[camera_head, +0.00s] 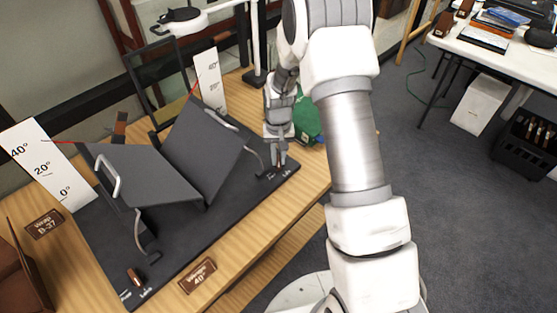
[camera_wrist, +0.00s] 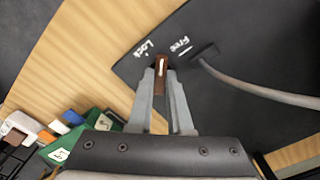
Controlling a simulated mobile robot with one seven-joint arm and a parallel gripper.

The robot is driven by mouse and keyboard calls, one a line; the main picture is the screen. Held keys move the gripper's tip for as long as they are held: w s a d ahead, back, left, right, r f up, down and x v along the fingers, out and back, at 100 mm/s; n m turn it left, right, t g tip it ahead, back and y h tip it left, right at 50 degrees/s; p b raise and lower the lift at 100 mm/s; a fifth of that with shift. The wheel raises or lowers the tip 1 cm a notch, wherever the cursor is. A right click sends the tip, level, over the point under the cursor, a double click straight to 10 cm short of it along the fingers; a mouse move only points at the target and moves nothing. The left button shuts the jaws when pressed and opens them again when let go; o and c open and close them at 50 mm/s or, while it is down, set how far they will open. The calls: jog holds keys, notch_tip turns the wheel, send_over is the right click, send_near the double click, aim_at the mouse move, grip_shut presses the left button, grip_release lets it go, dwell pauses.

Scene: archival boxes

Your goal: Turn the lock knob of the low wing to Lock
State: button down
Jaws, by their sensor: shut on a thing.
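The dark cradle (camera_head: 190,235) has a left wing (camera_head: 140,170) and a right wing (camera_head: 203,150), both tilted, meeting in a V. The left wing's red pointer is near 40° on its white scale (camera_head: 50,170); the right scale (camera_head: 211,85) is partly hidden. My gripper (camera_head: 279,162) is at the right wing's front corner. In the wrist view its fingers (camera_wrist: 161,90) are shut on a brown lock knob (camera_wrist: 162,78). The knob's white line points between the words Lock and Free. The other brown knob (camera_head: 135,276) stands at the front left of the base.
A green box (camera_head: 307,122) stands close behind my gripper. Curved grey stays link base and wings, one (camera_wrist: 255,90) right of the knob. A white desk (camera_head: 490,50) stands far right.

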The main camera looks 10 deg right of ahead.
aim_at(278, 161)
jog(key=n+b, duration=0.1)
jog(key=n, duration=0.3)
jog(key=shift+n, duration=2.3)
jog(key=c, duration=0.8)
grip_release()
jog(key=shift+c, duration=0.2)
notch_tip(278, 161, up, 18)
jog(key=p, duration=0.1)
jog(key=shift+f, duration=0.25)
